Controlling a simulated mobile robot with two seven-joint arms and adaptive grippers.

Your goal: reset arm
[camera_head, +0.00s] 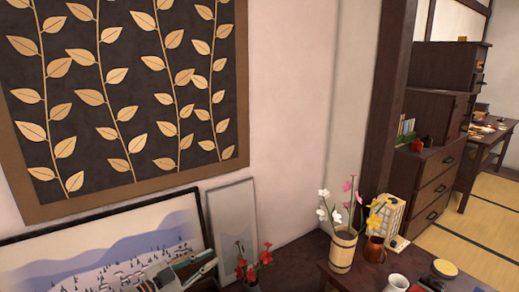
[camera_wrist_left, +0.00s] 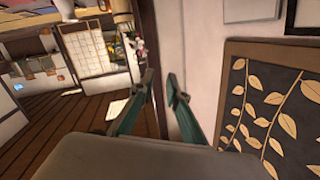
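My left gripper (camera_head: 207,265) shows at the bottom of the head view, in front of the framed landscape picture (camera_head: 110,250). In the left wrist view its two greenish fingers (camera_wrist_left: 161,78) stand apart with nothing between them, so it is open and empty. My right gripper is in neither view.
A wall panel with golden leaves (camera_head: 130,90) hangs above the landscape picture. A dark wooden table (camera_head: 300,265) holds a wooden flower vase (camera_head: 343,250), a brown jug (camera_head: 375,249) and a white cup (camera_head: 396,284). Dark drawers (camera_head: 436,180) stand behind a post; tatami floor (camera_head: 490,215) is clear at right.

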